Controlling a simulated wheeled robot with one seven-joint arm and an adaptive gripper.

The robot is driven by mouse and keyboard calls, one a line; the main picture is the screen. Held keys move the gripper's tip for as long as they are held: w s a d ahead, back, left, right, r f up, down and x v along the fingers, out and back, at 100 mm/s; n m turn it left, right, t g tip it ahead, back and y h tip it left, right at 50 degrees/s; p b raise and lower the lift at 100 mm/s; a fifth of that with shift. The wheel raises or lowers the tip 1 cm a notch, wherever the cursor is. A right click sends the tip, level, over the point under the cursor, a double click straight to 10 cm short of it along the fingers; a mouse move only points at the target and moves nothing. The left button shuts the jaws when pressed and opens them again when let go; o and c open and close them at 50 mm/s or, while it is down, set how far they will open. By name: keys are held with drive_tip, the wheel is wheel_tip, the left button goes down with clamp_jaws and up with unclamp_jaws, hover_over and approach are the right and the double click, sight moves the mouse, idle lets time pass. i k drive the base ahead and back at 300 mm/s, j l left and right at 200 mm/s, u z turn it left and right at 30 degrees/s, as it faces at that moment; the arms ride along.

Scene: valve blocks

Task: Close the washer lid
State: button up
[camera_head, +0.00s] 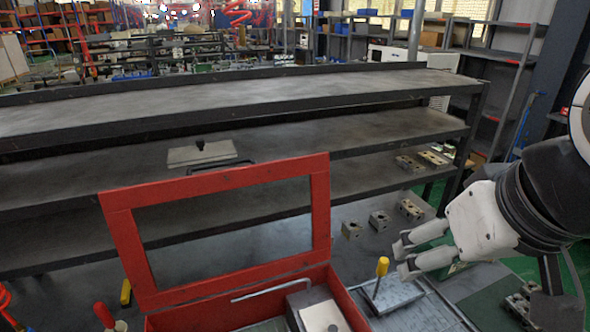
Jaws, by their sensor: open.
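A red box (345,300) stands at the bottom centre, its body cut off by the lower edge of the picture. Its lid (120,225) is raised, tilted back, a red frame around a see-through pane. I take this box and lid to be the washer and its lid. A grey block with a pale top (325,316) and a thin metal rod (262,292) show inside the box. My gripper (402,259) is open and empty, to the right of the lid and box, its fingers pointing left. It appears apart from the lid.
A yellow-handled metal plate (390,294) lies right of the box, below my gripper. Several metal blocks (379,221) sit behind. A dark multi-level rack (300,95) spans the back. A flat plate with a black knob (202,152) lies on its middle shelf. A red handle (104,315) stands lower left.

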sight(117, 205)
drive_tip(key=u, duration=1)
